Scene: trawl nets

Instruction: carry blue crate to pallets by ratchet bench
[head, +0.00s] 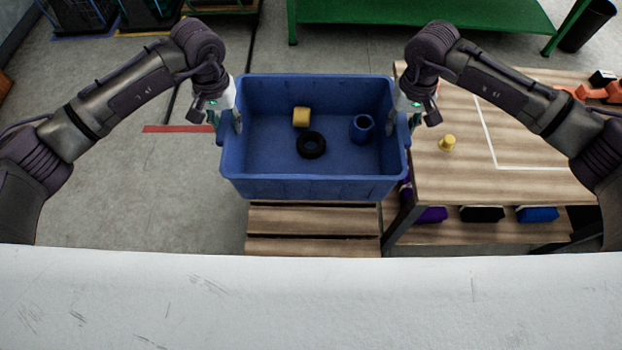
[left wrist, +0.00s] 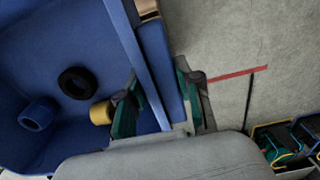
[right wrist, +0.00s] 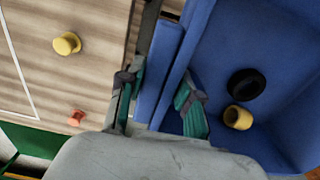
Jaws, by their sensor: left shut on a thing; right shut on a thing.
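The blue crate (head: 310,187) hangs level between my two grippers, above a slatted wooden pallet (head: 312,220). Inside it lie a yellow cylinder (head: 301,117), a black ring (head: 311,145) and a blue hollow cylinder (head: 361,127). My left gripper (head: 228,120) is shut on the crate's left side wall; in the left wrist view its green fingers (left wrist: 158,105) straddle the rim. My right gripper (head: 407,118) is shut on the right side wall; its fingers (right wrist: 158,103) straddle the rim in the right wrist view. I cannot tell whether the crate's underside touches the pallet.
A wooden bench (head: 450,185) stands close on the right, with a yellow knob-like piece (head: 447,143) and orange parts (head: 590,92) on top. Its lower shelf holds dark and coloured rolls (head: 481,214). A green table (head: 410,12) stands behind. Floor at left is open, with a red line (head: 180,129).

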